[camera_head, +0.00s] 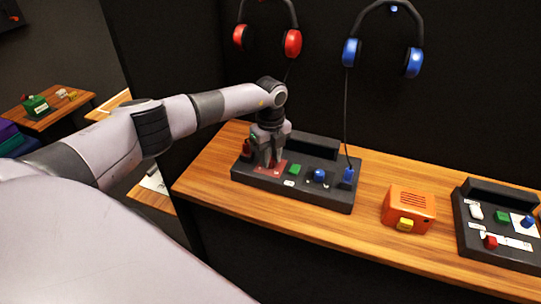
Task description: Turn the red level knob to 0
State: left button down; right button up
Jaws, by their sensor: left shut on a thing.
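The dark control panel (305,194) stands on the wooden counter. My left gripper (270,163) comes down from above onto the red-marked patch (262,171) on the panel's left part. It is shut, and its fingers hide what they hold; from its place this is the red level knob, but the knob's pointer and its setting cannot be read. A blue knob (319,175) and a green button (295,169) sit to the right of the gripper on the same panel. My right gripper is not in view.
A red plug (246,147) stands left of the gripper and a blue plug (348,175) at the panel's right end. An orange box (408,209) and a second panel (474,241) stand further right. Red headphones (292,43) and blue headphones (413,63) hang above.

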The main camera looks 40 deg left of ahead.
pick_arm(q)
jog(key=shift+n, duration=0.4)
jog(key=c, duration=0.9)
grip_release()
jog(key=shift+r+b, duration=0.5)
jog(key=shift+r, duration=3.15)
